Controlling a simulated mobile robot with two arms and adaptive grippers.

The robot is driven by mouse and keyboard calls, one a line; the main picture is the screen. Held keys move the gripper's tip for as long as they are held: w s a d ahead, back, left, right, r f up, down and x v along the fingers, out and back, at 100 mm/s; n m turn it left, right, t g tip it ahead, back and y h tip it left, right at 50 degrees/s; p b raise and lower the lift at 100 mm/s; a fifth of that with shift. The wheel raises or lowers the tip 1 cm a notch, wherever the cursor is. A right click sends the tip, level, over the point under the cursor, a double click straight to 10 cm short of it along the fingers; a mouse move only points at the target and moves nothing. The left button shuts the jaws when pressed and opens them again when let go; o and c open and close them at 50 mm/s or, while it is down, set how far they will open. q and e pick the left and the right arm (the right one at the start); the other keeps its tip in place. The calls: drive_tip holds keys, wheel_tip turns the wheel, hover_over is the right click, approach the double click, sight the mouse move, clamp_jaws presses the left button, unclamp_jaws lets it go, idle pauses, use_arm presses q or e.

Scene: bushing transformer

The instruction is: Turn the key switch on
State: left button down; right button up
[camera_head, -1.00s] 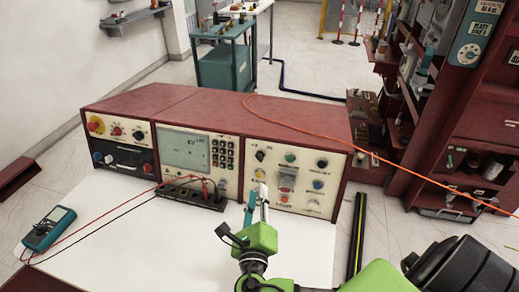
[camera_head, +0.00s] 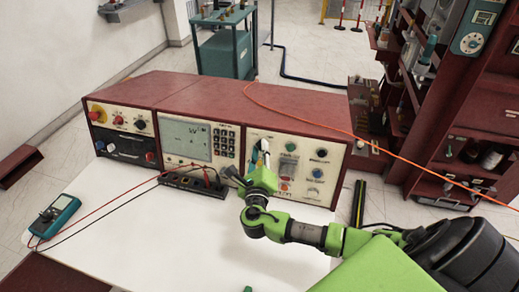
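The red control console (camera_head: 190,92) stands on a white tabletop, its cream front panels facing me. My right gripper (camera_head: 260,156) is at the upper left of the right-hand panel (camera_head: 318,155), with its fingertips at or very near the panel face. The gripper covers the spot where a small dark switch showed earlier, so the key switch and its position are hidden. The fingertips look close together, but I cannot tell whether they are shut or hold anything. My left gripper is not in view.
Buttons and lamps sit right of the gripper, including a green one (camera_head: 290,147). A black terminal strip (camera_head: 193,185) lies before the console. A teal meter (camera_head: 54,216) with red and black leads is at left. An orange cable (camera_head: 345,133) crosses the console top.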

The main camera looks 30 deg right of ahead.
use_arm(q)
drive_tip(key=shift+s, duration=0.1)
use_arm(e)
drive_tip(key=shift+w+d, duration=0.15)
clamp_jaws()
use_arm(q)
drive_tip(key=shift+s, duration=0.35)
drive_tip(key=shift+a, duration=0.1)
